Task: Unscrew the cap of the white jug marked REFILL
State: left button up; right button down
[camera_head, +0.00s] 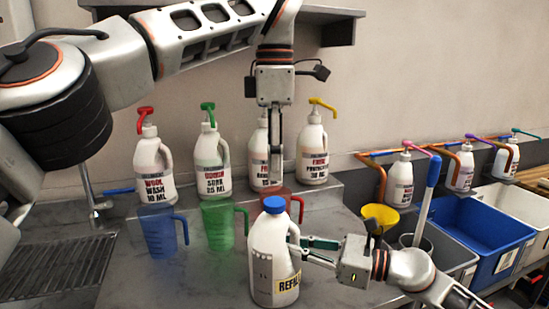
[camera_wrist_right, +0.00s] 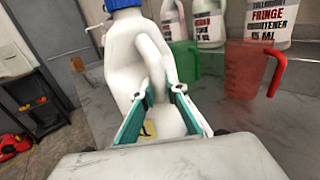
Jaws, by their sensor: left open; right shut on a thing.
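The white jug (camera_head: 268,262) with the yellow REFILL label (camera_head: 289,283) stands upright on the grey counter. Its blue cap (camera_head: 273,203) is on the neck; the cap also shows at the top edge of the right wrist view (camera_wrist_right: 122,4). My left gripper (camera_head: 275,178) points straight down just above the cap, open, its fingers seen nearly edge-on. My right gripper (camera_head: 294,247) comes in from the right and is shut on the jug's handle. In the right wrist view its fingers (camera_wrist_right: 160,90) close on the handle (camera_wrist_right: 157,62).
A blue measuring jug (camera_head: 160,232), a green one (camera_head: 218,226) and a red one (camera_head: 283,200) stand behind the REFILL jug. Several pump bottles line the raised ledge (camera_head: 325,196). A yellow funnel (camera_head: 381,216) and bins, one blue (camera_head: 478,238), are at right.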

aim_at(275, 201)
pick_arm(q)
jog(key=m, duration=1.4)
jog(key=shift+f+m, duration=0.3)
jog(key=shift+f, duration=3.7)
jog(key=c, duration=1.1)
jog(key=shift+c, duration=0.2)
